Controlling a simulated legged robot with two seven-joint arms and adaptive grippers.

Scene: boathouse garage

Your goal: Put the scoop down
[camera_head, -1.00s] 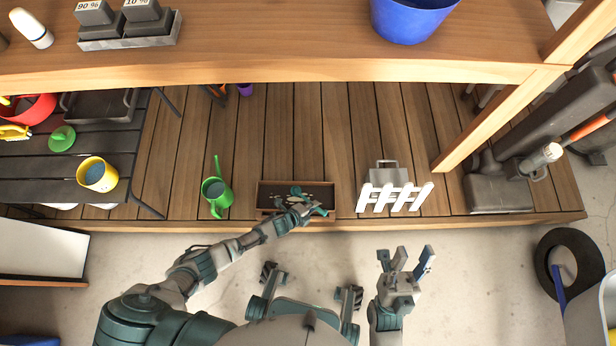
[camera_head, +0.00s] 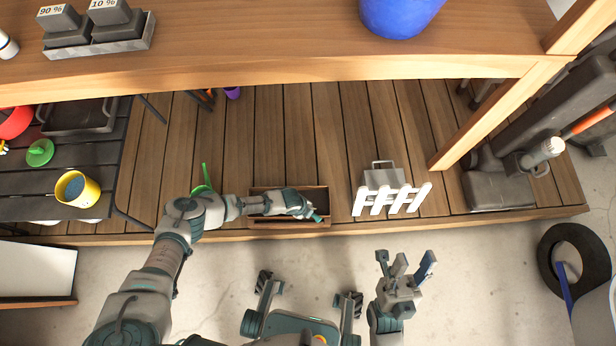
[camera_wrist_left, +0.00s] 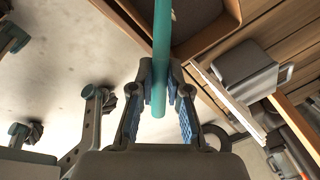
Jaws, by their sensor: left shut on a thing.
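My left gripper (camera_head: 306,208) is over the right part of a shallow wooden box (camera_head: 262,222) on the plank deck. In the left wrist view my left gripper (camera_wrist_left: 160,85) is shut on a straight teal handle (camera_wrist_left: 162,35), apparently the scoop's. A small teal piece of the scoop (camera_head: 317,217) shows beside the fingers in the head view. The scoop's far end is out of sight, and I cannot tell whether it touches the box. The box's edge (camera_wrist_left: 208,48) shows beside the handle. My right gripper (camera_head: 406,268) is open and empty over the concrete floor.
A white picket piece (camera_head: 391,199) and a grey metal container (camera_head: 384,178) stand right of the box. A green watering can (camera_head: 204,180) is mostly hidden behind my left arm. Planks between box and pickets are clear.

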